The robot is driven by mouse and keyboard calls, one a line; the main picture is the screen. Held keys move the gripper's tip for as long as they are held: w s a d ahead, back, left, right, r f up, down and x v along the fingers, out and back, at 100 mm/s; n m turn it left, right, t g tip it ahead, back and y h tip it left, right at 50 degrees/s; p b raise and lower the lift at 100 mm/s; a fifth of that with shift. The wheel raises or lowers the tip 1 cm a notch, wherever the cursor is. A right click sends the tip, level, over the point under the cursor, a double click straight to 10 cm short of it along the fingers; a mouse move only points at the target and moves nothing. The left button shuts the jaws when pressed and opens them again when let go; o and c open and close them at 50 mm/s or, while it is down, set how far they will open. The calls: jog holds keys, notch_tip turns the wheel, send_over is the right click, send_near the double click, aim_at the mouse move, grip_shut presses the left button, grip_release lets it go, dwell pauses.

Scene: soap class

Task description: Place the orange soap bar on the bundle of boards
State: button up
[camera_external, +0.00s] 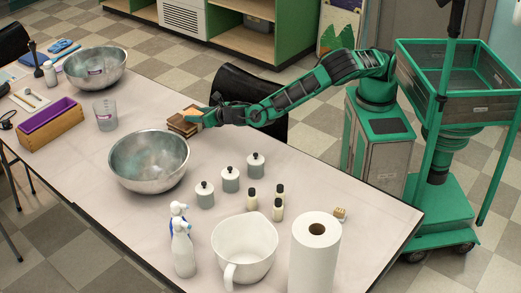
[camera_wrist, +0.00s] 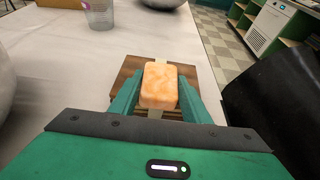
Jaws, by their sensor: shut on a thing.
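The orange soap bar (camera_wrist: 159,86) is between the two fingers of my gripper (camera_wrist: 157,98) in the wrist view, and the fingers are shut on it. The bundle of boards (camera_wrist: 127,75) is brown, with a pale band, and shows directly beneath and around the soap. I cannot tell whether the soap touches the boards. In the external view my gripper (camera_external: 197,116) is at the bundle of boards (camera_external: 180,124), near the table's far edge. The soap is hardly visible there, hidden by the gripper.
A large metal bowl (camera_external: 148,162) stands just left of the boards. A clear beaker (camera_external: 105,115) is farther left, and white jars (camera_external: 230,180) stand in front. A black chair (camera_external: 245,97) is behind the table edge. The table between boards and jars is clear.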

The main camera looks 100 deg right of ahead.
jog(key=o, duration=1.1)
jog(key=shift+f, duration=0.1)
jog(key=v, duration=1.2)
jog(key=shift+d, duration=0.1)
